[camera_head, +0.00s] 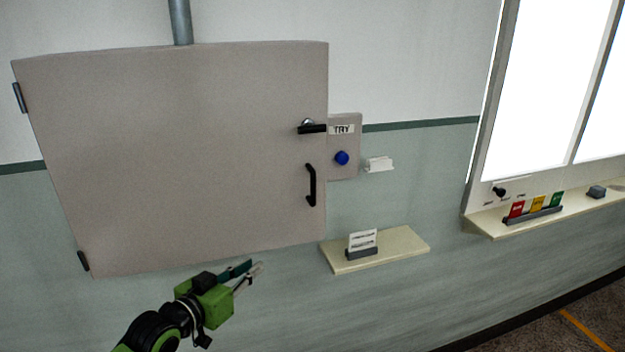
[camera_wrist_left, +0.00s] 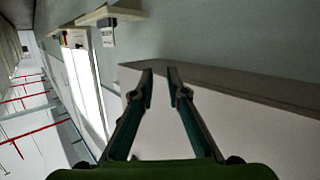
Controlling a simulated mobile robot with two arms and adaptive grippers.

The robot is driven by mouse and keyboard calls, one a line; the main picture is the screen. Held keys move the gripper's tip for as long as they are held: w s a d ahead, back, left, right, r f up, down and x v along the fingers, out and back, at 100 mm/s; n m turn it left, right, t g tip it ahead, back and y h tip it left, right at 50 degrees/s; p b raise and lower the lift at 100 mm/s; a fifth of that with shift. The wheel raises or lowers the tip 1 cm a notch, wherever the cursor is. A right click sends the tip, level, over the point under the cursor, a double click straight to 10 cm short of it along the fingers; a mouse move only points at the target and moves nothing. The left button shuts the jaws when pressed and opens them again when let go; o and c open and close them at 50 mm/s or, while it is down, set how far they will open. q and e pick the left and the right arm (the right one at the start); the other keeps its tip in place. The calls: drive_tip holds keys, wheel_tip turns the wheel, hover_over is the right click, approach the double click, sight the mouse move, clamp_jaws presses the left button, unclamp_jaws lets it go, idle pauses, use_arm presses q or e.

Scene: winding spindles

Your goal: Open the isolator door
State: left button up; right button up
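The isolator door (camera_head: 180,150) is a large grey-beige panel on the wall, with hinges on its left edge; it looks closed. A black vertical pull handle (camera_head: 312,186) is near its right edge. Above it a black rotary lever (camera_head: 312,128) lies horizontal. My left gripper (camera_head: 255,268) is just below the door's lower edge, left of the handle and apart from it. In the left wrist view my left gripper (camera_wrist_left: 160,76) has its fingertips apart with nothing between them. The grey box (camera_wrist_left: 230,105) fills the right side of that view. My right gripper is not in view.
A grey panel (camera_head: 345,168) with a TRY label and blue button is right of the door. A shelf (camera_head: 400,247) holding white cards is below. Farther right, a ledge (camera_head: 490,228) carries coloured tags under a window. The wall under the door is clear.

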sight(312, 189)
use_arm(q)
drive_tip(key=s+d+r+m+h, duration=0.2)
drive_tip(key=s+d+r, duration=0.1)
drive_tip(key=r, duration=0.6)
drive_tip(key=s+d+r+m+h, duration=0.1)
drive_tip(key=s+d+r+h, duration=0.15)
drive_tip(key=r, duration=0.65)
drive_tip(key=p+x, duration=0.5)
drive_tip(key=x, duration=0.7)
drive_tip(key=shift+w+d+p, duration=0.2)
drive_tip(key=shift+p, duration=0.2)
drive_tip(key=shift+x, duration=0.95)
drive_tip(key=shift+f, duration=0.15)
clamp_jaws()
